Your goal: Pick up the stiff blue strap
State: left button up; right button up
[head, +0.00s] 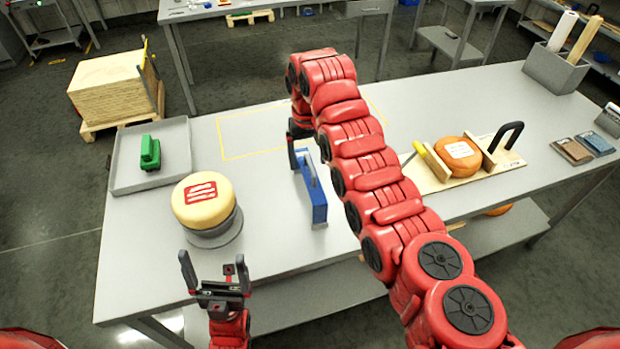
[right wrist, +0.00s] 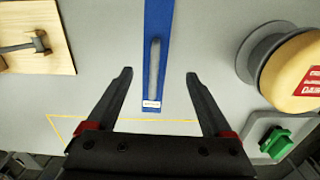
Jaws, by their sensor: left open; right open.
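The stiff blue strap (head: 319,207) lies on the grey table near its middle, with a raised grey grip along its top. It also shows in the right wrist view (right wrist: 153,99), running from the top edge down between the fingers, with a small white label at its near end. My right gripper (head: 302,162) is open above the far end of the strap, its fingers on either side in the right wrist view (right wrist: 159,75); I cannot tell whether they touch it. My left gripper (head: 215,268) is open and empty by the table's front edge.
A yellow cheese wheel (head: 203,201) on a round grey stand (head: 214,235) sits left of the strap. A grey tray (head: 122,165) holds a green object (head: 150,153). A wooden board (head: 431,181) with an orange wheel (head: 458,152) is at right.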

aim_at(310, 181)
notch_tip(310, 181, down, 2)
jog(key=shift+d+f+p, duration=0.1)
jog(key=shift+f+p, duration=0.15)
jog(key=shift+p, duration=0.3)
jog(key=shift+f, duration=0.15)
jog(key=f+p, duration=0.3)
jog(key=f, duration=0.1)
jog(key=shift+w+d, duration=0.15)
jog(key=shift+d, duration=0.1)
jog(key=shift+f, duration=0.45)
grip_shut()
jog(key=shift+w+r, duration=0.1)
jog(key=shift+r, duration=0.05)
